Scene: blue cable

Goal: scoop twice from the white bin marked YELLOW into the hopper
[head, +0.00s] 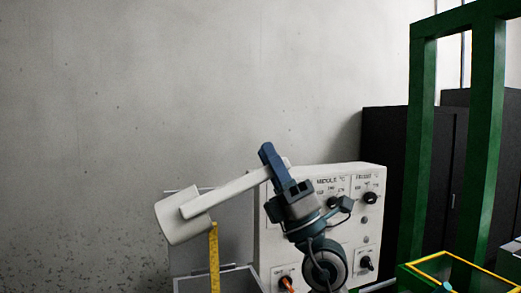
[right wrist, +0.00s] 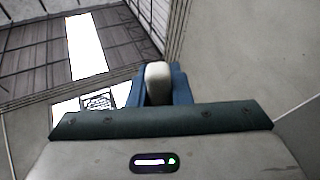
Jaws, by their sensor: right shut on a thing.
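My right gripper (head: 275,165) is shut on the handle of a white scoop (head: 183,217). The scoop reaches out to the left and slopes down, above an open grey box (head: 240,281) that looks like the hopper. A yellow upright strip (head: 213,258) with dark marks stands just below the scoop; I cannot tell whether it touches it. The scoop's inside is hidden, so its load cannot be seen. In the right wrist view, the white handle end (right wrist: 157,82) sits between my blue fingers. The white bin marked YELLOW cannot be made out. My left gripper is out of view.
A white control panel (head: 376,229) with knobs stands close behind my right gripper. A green frame (head: 418,130) rises at the right, with a yellow-rimmed green box (head: 422,281) low before it. Dark cabinets (head: 385,150) stand behind. The space at upper left is clear.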

